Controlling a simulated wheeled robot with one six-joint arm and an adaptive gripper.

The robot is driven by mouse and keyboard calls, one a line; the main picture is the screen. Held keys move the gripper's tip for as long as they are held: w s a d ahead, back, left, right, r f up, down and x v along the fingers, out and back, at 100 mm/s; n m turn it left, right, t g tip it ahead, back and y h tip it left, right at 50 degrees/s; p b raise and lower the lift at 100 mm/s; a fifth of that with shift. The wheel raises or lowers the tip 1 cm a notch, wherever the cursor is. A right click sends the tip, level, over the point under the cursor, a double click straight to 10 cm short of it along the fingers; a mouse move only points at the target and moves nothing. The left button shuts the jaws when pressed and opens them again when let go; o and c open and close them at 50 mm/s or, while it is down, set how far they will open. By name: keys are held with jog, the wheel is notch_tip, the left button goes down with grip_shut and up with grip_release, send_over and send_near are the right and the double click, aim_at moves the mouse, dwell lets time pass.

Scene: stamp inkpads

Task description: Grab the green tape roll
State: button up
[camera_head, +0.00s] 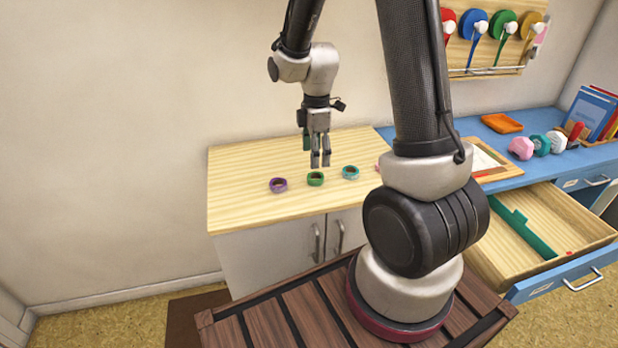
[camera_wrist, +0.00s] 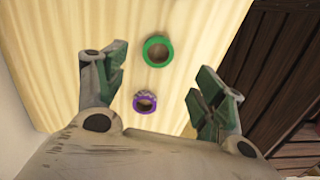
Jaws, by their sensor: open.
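The green tape roll (camera_head: 315,179) lies flat on the light wooden cabinet top, between a purple roll (camera_head: 279,185) on its left and a teal roll (camera_head: 350,172) on its right. In the wrist view the green roll (camera_wrist: 157,37) shows as a ring at the upper middle, with the purple roll (camera_wrist: 145,101) below it. My gripper (camera_head: 319,160) points down above the cabinet, over or just behind the green roll. In the wrist view its fingers (camera_wrist: 165,95) are spread wide with nothing between them touching. The gripper is open and empty.
The wooden cabinet top (camera_head: 240,210) is clear to the left. Coloured rolls hang on a wall board (camera_head: 484,70).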

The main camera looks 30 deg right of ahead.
aim_at(314, 173)
jog(key=f, duration=0.7)
jog(key=shift+w+f, duration=0.2)
jog(key=shift+f, duration=0.2)
jog(key=c, duration=0.9)
